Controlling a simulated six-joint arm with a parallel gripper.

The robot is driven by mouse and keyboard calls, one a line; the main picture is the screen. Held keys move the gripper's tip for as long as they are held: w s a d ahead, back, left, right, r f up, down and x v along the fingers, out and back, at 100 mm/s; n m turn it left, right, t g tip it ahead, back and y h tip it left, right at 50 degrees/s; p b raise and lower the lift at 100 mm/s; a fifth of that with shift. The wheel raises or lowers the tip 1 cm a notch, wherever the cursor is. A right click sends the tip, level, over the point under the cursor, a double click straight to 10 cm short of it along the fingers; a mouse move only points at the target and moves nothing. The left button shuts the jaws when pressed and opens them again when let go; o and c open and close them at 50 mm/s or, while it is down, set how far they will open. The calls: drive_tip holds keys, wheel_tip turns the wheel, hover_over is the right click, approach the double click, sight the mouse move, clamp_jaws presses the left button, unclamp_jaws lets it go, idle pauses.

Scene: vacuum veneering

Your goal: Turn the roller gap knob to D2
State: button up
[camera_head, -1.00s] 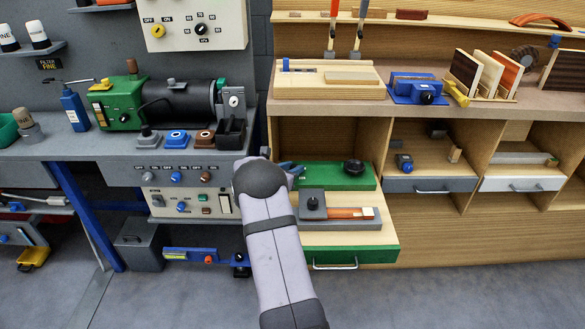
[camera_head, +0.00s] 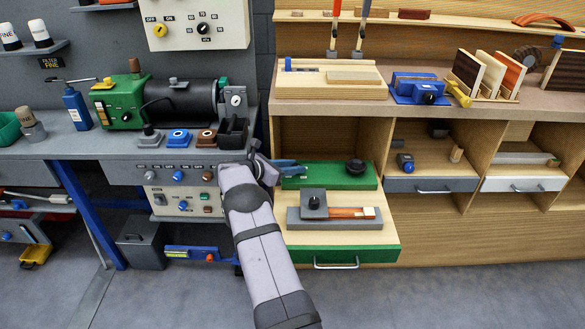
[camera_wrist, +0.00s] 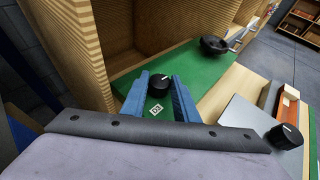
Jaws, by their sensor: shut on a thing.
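A green base (camera_head: 326,181) lies on the pulled-out drawer in the head view and also shows in the wrist view (camera_wrist: 190,65). A small black knob (camera_wrist: 158,86) stands on its near end between my blue fingers. My gripper (camera_wrist: 158,92) is shut on this knob, with one finger on each side. A small white label (camera_wrist: 157,109) lies on the green surface just in front of the knob; its marking is too small to read surely. In the head view my gripper (camera_head: 290,168) is at the base's left end and hides the knob.
A black handwheel (camera_head: 355,166) stands at the base's right end. A grey block with a black knob and an orange piece (camera_head: 346,213) lies in front of it. Wooden cubby walls (camera_wrist: 70,45) rise close to the left in the wrist view.

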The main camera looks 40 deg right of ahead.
drive_tip(key=shift+r, duration=0.1)
drive_tip(key=o, duration=1.1)
drive_tip(key=shift+c, duration=0.2)
drive_tip(key=shift+a, duration=0.1)
drive_tip(key=shift+v, duration=3.55)
